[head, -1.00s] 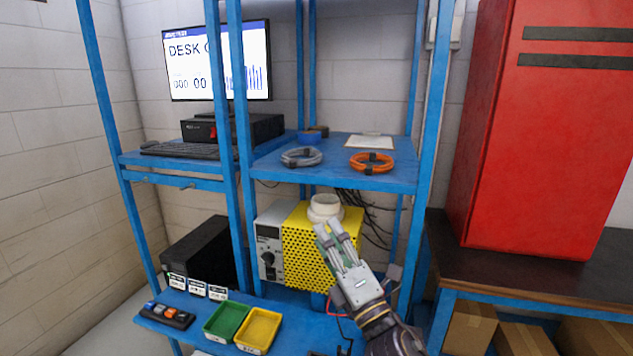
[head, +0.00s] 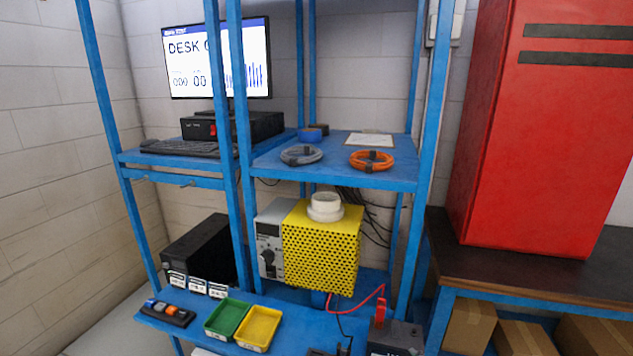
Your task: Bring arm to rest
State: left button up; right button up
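Neither gripper is in the head view, and no part of my arms shows. The yellow perforated box (head: 318,248) stands on the lower blue shelf with a white round cap (head: 325,207) on top. Its grey front panel (head: 269,245) with a dark knob faces left. A red cable (head: 362,301) runs from near the box's base to a red clamp (head: 380,311) at a dark battery-like box (head: 394,338) at the lower edge.
The lower shelf (head: 290,306) holds a green tray (head: 228,317), a yellow tray (head: 259,329) and a black switch strip (head: 166,313). Blue rack posts (head: 425,170) stand around it. A red cabinet (head: 535,130) stands on a dark bench (head: 595,270) at right.

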jog(key=s+d+f+m+g, duration=0.1)
jog(key=s+f+m+g, duration=0.2)
jog(key=s, duration=0.4)
jog(key=s+d+f+m+g, duration=0.1)
jog(key=s+f+g, duration=0.2)
jog(key=s+f, duration=0.35)
jog(key=s+f+g, duration=0.1)
jog(key=s+f, duration=0.1)
jog(key=f, duration=1.5)
jog(key=s+f, duration=0.2)
jog(key=f, duration=1.6)
jog(key=s+d+f, duration=0.2)
jog(key=s+f, duration=0.6)
jog(key=s, duration=0.2)
jog(key=s+d+f+g, duration=0.1)
jog(key=s+d+f, duration=0.1)
jog(key=s+f, duration=0.6)
jog(key=s, duration=0.2)
jog(key=shift+s+d+f+y, duration=0.2)
jog(key=shift+s+f+y, duration=0.1)
jog(key=shift+s+f, duration=0.1)
